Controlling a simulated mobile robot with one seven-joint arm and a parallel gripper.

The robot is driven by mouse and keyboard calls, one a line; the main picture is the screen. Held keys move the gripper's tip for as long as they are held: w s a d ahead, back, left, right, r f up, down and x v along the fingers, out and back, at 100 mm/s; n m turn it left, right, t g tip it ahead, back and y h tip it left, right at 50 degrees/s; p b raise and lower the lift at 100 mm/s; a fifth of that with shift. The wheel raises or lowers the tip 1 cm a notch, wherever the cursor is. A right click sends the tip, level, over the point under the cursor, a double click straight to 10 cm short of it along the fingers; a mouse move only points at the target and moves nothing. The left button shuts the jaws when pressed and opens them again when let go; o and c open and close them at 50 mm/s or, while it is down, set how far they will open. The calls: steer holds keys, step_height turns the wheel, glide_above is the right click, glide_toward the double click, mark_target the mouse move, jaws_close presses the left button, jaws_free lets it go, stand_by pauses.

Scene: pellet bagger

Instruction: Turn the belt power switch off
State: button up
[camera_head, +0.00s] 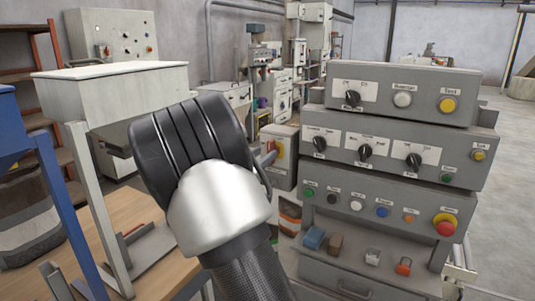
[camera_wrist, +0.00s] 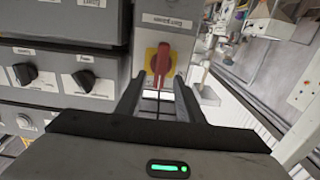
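The belt power switch is a red handle (camera_wrist: 161,64) on a yellow plate (camera_wrist: 151,54), below a white label (camera_wrist: 167,21) that looks upside down in the wrist view. The handle points down in that picture, nearly upright with a slight slant. My gripper (camera_wrist: 160,84) is open. Its two dark fingers stand apart on either side of the handle's lower end; I cannot tell whether they touch it.
A grey control console (camera_head: 390,190) with black knobs and coloured buttons stands right of the switch box in the head view. A wooden table (camera_head: 150,215) and a white-topped hopper (camera_head: 125,90) are at the left. Open floor (camera_head: 508,180) lies at the far right.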

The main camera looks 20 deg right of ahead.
mark_target(269, 150)
steer(key=shift+x, duration=1.7)
steer(key=c, duration=0.7)
